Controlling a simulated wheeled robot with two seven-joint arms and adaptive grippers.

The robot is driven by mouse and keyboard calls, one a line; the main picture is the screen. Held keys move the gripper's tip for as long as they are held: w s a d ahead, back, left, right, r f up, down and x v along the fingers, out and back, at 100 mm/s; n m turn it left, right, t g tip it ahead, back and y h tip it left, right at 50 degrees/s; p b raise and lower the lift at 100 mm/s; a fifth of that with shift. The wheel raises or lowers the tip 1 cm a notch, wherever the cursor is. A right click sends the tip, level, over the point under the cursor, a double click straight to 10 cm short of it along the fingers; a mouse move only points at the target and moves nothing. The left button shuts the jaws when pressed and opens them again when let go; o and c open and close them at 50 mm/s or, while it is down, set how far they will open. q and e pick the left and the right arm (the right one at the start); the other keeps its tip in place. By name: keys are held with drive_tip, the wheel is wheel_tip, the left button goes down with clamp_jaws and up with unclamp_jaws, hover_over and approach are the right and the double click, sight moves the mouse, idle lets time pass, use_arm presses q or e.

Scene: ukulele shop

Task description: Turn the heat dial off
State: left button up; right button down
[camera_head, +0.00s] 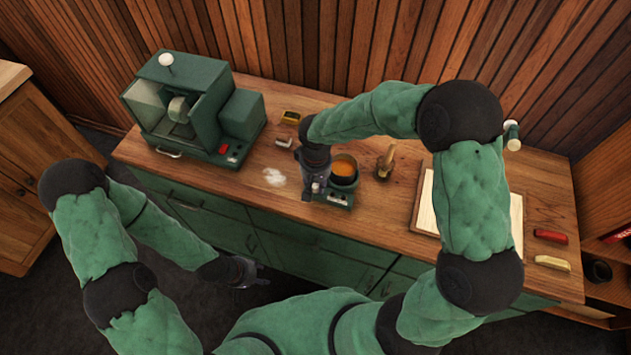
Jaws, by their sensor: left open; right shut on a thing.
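The small green heater (338,198) stands near the front edge of the wooden bench. A dark pot (345,171) with orange-brown contents sits on it. Small light controls show on the heater's front panel, but the heat dial itself cannot be made out behind my gripper. My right gripper (313,192) reaches down from above at the front left of the heater, left of the pot. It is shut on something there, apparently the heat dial. My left gripper (252,277) is open and empty, in front of the green drawers and below the bench top.
A large green machine (196,110) stands at the bench's left. A brush-like wooden tool (385,162) is close right of the pot. A pale board (427,205) lies partly behind my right arm.

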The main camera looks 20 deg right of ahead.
sight(315, 186)
drive_tip(key=n+p, duration=0.1)
drive_tip(key=n, duration=0.4)
drive_tip(key=shift+r+n+p, duration=0.1)
drive_tip(key=shift+n+p, duration=0.2)
drive_tip(key=shift+p, duration=0.1)
drive_tip(key=shift+n+p, duration=0.85)
drive_tip(key=shift+n, duration=1.45)
drive_tip(key=c, duration=1.3)
unclamp_jaws()
wheel_tip(315, 186, up, 12)
